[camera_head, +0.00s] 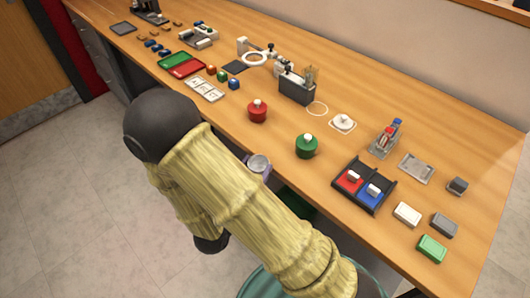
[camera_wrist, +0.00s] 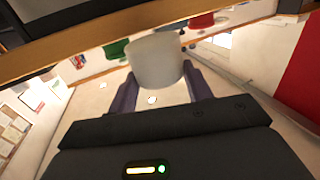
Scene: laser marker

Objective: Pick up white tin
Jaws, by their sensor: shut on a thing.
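The white tin (camera_wrist: 156,62) is a pale cylinder between the two dark fingers of my gripper (camera_wrist: 158,92) in the wrist view. My gripper is shut on it. In the head view the tin's round pale top (camera_head: 259,162) shows at the front edge of the wooden bench, beside my arm. My arm hides most of the gripper there. I cannot tell from these views how far the tin is from the bench edge.
A red pot (camera_head: 257,111) and a green pot (camera_head: 306,146) stand on the wooden bench (camera_head: 330,125) behind the tin. A black tray (camera_head: 363,186) with red and blue parts lies to the right. Small blocks sit at the right end.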

